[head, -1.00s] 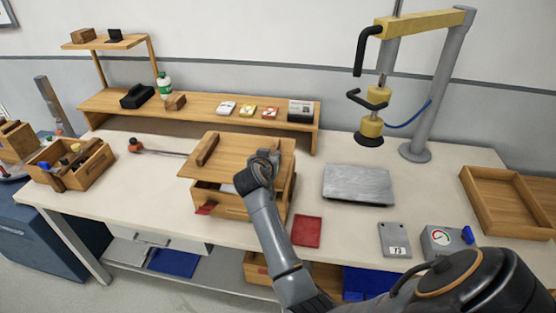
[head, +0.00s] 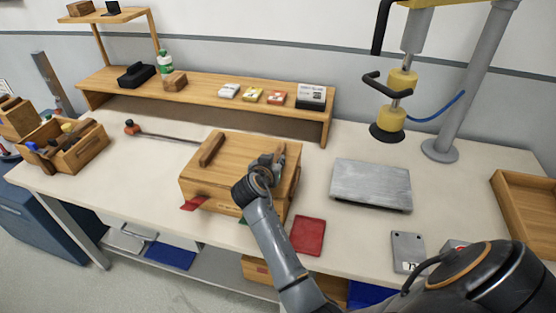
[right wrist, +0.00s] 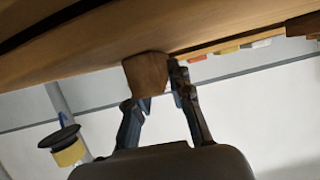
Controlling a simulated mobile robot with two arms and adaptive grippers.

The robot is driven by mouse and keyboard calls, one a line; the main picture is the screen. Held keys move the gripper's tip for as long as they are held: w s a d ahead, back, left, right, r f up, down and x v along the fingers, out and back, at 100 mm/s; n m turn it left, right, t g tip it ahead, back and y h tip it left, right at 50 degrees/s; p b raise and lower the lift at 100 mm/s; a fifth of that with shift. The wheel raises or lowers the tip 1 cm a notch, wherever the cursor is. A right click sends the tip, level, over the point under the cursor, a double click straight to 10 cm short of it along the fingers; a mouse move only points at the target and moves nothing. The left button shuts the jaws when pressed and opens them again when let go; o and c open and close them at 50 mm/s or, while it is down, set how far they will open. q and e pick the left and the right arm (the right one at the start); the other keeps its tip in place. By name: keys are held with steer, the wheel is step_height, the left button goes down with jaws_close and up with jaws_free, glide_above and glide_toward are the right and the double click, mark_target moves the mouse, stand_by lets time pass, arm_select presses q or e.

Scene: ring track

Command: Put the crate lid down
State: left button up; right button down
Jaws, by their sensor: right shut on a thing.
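The crate lid (head: 238,158) is a flat wooden board with two raised battens. It lies over the wooden crate (head: 224,207) and covers its opening in the head view. My right gripper (head: 270,167) is at the lid's right side, shut on the right batten. The right wrist view shows the batten's end (right wrist: 147,74) between the fingers (right wrist: 157,96), with the board (right wrist: 120,35) beyond. A dark line runs along the wood there; I cannot tell if the lid is fully seated. A red piece (head: 194,203) sticks out at the crate's front left. My left gripper is out of view.
A wooden tool box (head: 88,150) stands left. A shelf (head: 230,106) runs behind. Bare tabletop lies left of the crate.

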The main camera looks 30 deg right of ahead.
steer(key=shift+s+a+r, duration=0.1)
steer(key=shift+r, duration=0.25)
steer(key=shift+a, duration=0.35)
steer(key=shift+a+f+b, duration=0.1)
steer(key=shift+f+b, duration=0.1)
steer(key=shift+b, duration=0.15)
steer(key=c, duration=1.2)
jaws_free()
steer(key=shift+d+f, duration=0.15)
steer(key=shift+d, duration=0.05)
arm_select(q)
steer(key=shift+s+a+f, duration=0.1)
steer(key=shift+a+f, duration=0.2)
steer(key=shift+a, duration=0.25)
arm_select(e)
steer(key=shift+s, duration=0.1)
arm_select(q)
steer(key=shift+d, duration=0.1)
arm_select(e)
steer(key=shift+a, duration=0.1)
